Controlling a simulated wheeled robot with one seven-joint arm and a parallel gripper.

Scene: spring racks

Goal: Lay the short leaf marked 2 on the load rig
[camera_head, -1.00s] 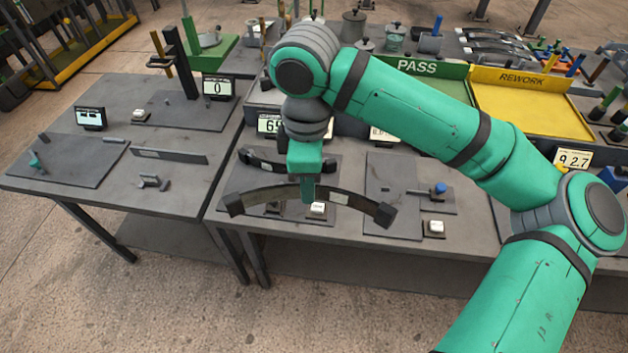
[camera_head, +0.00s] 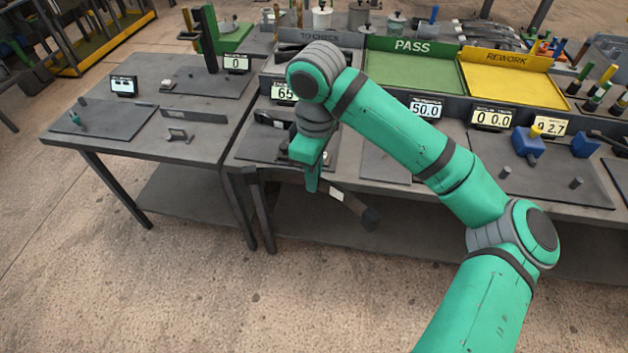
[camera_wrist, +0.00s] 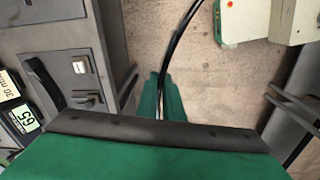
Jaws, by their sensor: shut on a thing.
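My gripper (camera_head: 312,184) is shut on a dark curved leaf (camera_head: 358,211) and holds it in front of the middle bench's front edge. The leaf slants down to the right in the head view, with a small pale label too small to read; my gripper hides part of it. A second dark leaf (camera_head: 270,119) rests on the middle bench's plate. I cannot tell for certain which station is the load rig; a plate with blue blocks (camera_head: 527,143) and pegs stands at right.
The left table (camera_head: 120,140) carries a dark upright bar (camera_head: 193,116), small fixtures and a tall column (camera_head: 209,40). A green PASS tray (camera_head: 412,75) and a yellow REWORK tray (camera_head: 505,85) stand at the back. The floor in front is clear.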

